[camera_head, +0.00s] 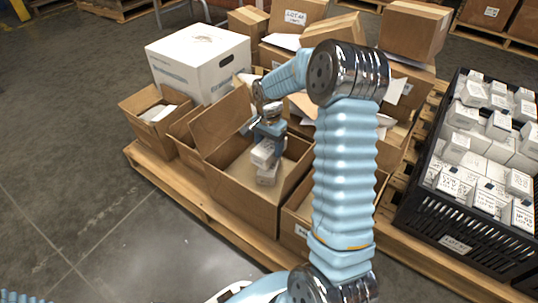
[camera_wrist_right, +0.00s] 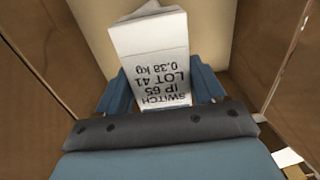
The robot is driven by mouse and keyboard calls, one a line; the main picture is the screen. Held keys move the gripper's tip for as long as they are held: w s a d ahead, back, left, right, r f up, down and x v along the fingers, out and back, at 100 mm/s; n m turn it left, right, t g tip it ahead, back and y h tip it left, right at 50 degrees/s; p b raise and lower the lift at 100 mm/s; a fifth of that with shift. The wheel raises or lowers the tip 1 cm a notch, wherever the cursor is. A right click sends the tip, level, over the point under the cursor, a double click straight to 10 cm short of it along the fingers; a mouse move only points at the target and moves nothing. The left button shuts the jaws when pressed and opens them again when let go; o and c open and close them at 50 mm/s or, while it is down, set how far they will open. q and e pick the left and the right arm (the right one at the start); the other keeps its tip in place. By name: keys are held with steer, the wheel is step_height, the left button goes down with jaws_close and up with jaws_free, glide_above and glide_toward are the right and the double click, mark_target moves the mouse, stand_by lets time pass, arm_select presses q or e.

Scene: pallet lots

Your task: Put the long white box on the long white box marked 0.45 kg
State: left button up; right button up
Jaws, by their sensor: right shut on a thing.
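My right gripper (camera_head: 264,132) reaches down into an open cardboard box (camera_head: 238,185). It is shut on a long white box (camera_head: 262,153), which also shows between the fingers in the right wrist view (camera_wrist_right: 155,75). Its label reads "SWITCH IP 65 LOT 41 0.38 kg". I can read no 0.45 kg mark anywhere. My left gripper is out of view.
Cardboard walls stand close around my right gripper. A large white carton (camera_head: 198,62) and several open cartons crowd the wooden pallet (camera_head: 190,200). A black crate (camera_head: 440,225) full of white boxes is at the right. The floor at the left is clear.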

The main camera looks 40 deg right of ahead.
mark_target(269, 145)
step_height(269, 145, down, 3)
steer(key=shift+f, duration=0.15)
steer(key=shift+f+b, duration=0.1)
steer(key=shift+b, duration=0.2)
steer(key=o, duration=1.3)
steer(key=shift+o, duration=0.2)
steer(key=shift+r, duration=0.35)
step_height(269, 145, up, 12)
steer(key=p, duration=0.3)
steer(key=shift+f, duration=0.25)
